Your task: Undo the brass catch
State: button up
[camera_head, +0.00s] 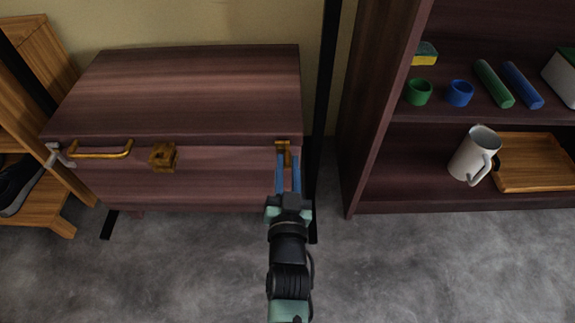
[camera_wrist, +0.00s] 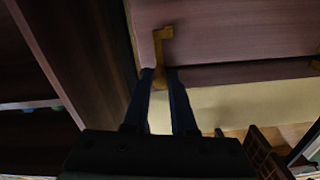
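A dark reddish wooden chest (camera_head: 190,95) stands against the wall with its lid down. A brass catch (camera_head: 283,148) is at the right end of its front, by the lid seam. It also shows in the wrist view (camera_wrist: 161,46) as a bent brass piece. My gripper (camera_head: 288,160) is at this catch, its two blue fingers apart. In the wrist view the fingertips (camera_wrist: 160,76) stand on either side of the catch's end, with no clear grip on it. A square brass fitting (camera_head: 162,156) and a brass bar handle (camera_head: 101,150) are farther left on the chest.
A dark shelf unit (camera_head: 372,120) stands close on the right, holding cups, rolls, a white mug (camera_head: 474,154) and a wooden tray (camera_head: 535,161). A black upright post (camera_head: 325,100) is just right of the chest. A wooden rack (camera_head: 40,195) is at left. The front floor is clear.

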grip_shut()
dwell(1.1)
